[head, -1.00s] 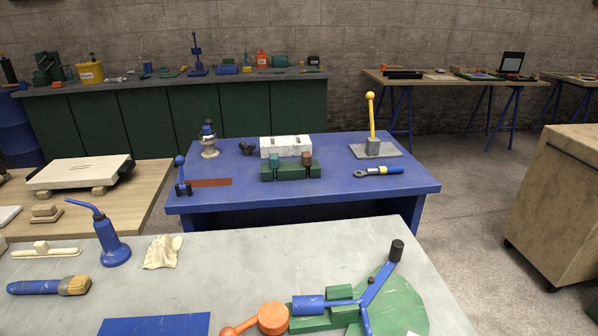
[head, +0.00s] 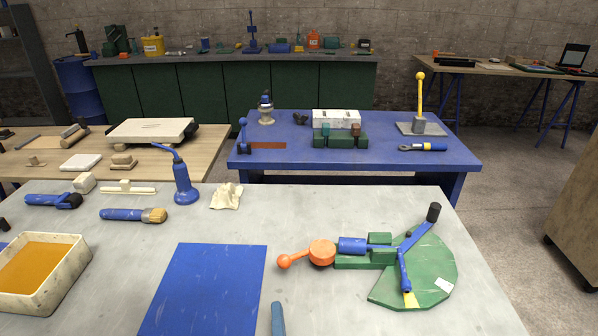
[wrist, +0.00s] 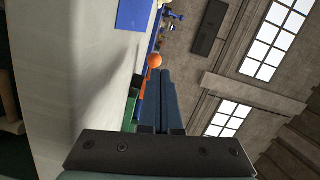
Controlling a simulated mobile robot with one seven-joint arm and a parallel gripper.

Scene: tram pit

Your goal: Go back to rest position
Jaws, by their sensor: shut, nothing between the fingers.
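My gripper (wrist: 160,80) shows in the wrist view with its two long dark blue fingers together and nothing between them. The wrist view is turned on its side. The fingers point past the orange ball (wrist: 154,61) of the green clamp device, which lies beyond the fingertips. In the head view a narrow blue-grey shape (head: 278,318) rises from the bottom edge, beside the blue sheet; it looks like my fingertips, but I cannot be sure. The rest of my arm is out of view there.
The grey table (head: 330,205) holds the green clamp device (head: 425,275), a blue sheet (head: 205,290), a blue oil can (head: 185,185), a brush (head: 130,215), a cloth (head: 227,196) and a tray (head: 75,270). A blue workbench (head: 300,158) stands behind. The table's middle is mostly clear.

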